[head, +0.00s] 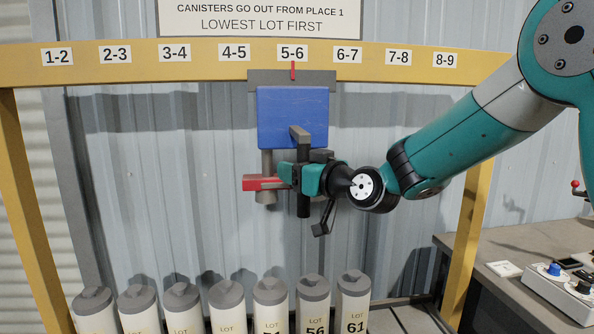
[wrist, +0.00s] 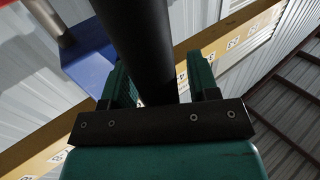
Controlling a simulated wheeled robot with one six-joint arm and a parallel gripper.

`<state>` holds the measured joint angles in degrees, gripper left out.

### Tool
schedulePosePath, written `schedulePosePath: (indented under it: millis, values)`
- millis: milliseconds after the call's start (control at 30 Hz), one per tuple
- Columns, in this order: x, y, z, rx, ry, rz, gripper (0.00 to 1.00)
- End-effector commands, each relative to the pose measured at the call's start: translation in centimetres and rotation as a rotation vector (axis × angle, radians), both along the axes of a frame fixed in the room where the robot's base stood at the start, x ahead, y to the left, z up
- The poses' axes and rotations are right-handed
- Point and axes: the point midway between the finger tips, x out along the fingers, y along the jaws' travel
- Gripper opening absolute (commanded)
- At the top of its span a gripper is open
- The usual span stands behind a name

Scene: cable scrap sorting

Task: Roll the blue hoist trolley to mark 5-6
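The blue hoist trolley (head: 292,118) hangs under the yellow beam in the head view. Its red pointer (head: 293,70) stands directly below the 5-6 label (head: 292,53). A dark upright handle (head: 303,206) hangs in front of the trolley. My gripper (head: 293,178) is at this handle, below the blue body. In the wrist view, the two teal fingers of my gripper (wrist: 160,85) stand on either side of the dark bar (wrist: 143,45). A gap shows between the bar and the right finger, so the fingers look open around it. The blue trolley body (wrist: 90,68) shows beyond.
The yellow beam (head: 200,53) carries labels from 1-2 to 8-9. A red block (head: 258,183) is beside my gripper, below the trolley. A row of grey-lidded canisters (head: 228,305) stands below. A bench (head: 490,280) with a control box (head: 560,290) is at right.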

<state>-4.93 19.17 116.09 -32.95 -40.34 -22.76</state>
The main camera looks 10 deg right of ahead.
Motion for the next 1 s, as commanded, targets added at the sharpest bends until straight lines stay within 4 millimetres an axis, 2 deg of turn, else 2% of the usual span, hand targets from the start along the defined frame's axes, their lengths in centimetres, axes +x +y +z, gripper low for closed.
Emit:
schedulePosePath:
  millis: [167, 267, 367, 800, 1000]
  values:
    - [-0.2, -0.1, -0.1, 0.000, 0.001, 0.000, 0.55]
    - [-1.0, -0.6, -0.2, 0.001, 0.000, -0.001, 0.55]
    - [-2.5, -1.5, -0.4, 0.000, -0.001, -0.003, 0.55]
    - [-12.0, -7.0, -0.4, -0.002, -0.003, -0.007, 0.55]
    - [-14.4, -8.3, -0.2, 0.000, -0.001, -0.004, 0.55]
